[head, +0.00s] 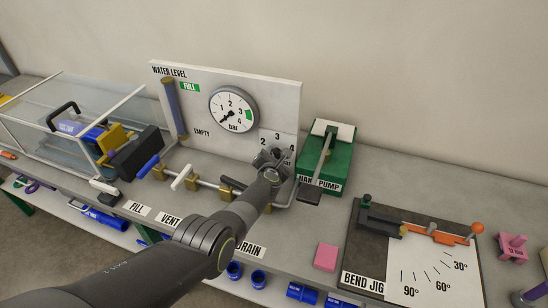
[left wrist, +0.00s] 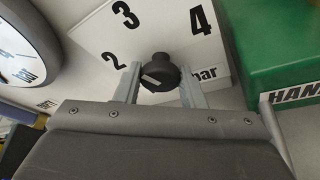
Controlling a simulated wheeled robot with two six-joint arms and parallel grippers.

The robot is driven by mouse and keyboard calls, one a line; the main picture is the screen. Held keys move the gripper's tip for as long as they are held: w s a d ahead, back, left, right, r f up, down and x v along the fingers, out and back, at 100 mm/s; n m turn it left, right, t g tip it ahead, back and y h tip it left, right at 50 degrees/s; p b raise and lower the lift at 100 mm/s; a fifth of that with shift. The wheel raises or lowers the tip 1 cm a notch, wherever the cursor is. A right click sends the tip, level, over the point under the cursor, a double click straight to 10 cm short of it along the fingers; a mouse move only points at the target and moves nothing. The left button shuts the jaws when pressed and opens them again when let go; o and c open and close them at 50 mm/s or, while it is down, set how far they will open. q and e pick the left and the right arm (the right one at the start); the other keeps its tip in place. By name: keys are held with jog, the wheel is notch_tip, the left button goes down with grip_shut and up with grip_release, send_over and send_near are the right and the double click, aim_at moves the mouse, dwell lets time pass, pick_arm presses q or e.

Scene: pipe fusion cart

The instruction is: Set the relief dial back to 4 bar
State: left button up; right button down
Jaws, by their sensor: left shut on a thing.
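The relief dial is a black knob (left wrist: 158,73) on the white panel, with the numbers 2, 3 and 4 (left wrist: 201,20) around it and "bar" below. A pale mark shows on the left side of the knob's face; I cannot tell exactly which number it points to. My left gripper (left wrist: 160,88) has one finger on each side of the knob and is shut on it. In the head view my left gripper (head: 271,163) covers the knob and part of its scale. My right gripper is not in view.
The round pressure gauge (head: 233,110) is left of the dial, its needle toward the lower left. The green hand pump (head: 337,160) stands close on the right, its lever reaching forward. Valve handles (head: 181,177) line the bench at left; the bend jig (head: 370,244) lies at right.

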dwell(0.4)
pick_arm(q)
jog(key=o, duration=1)
jog(key=shift+c, duration=0.2)
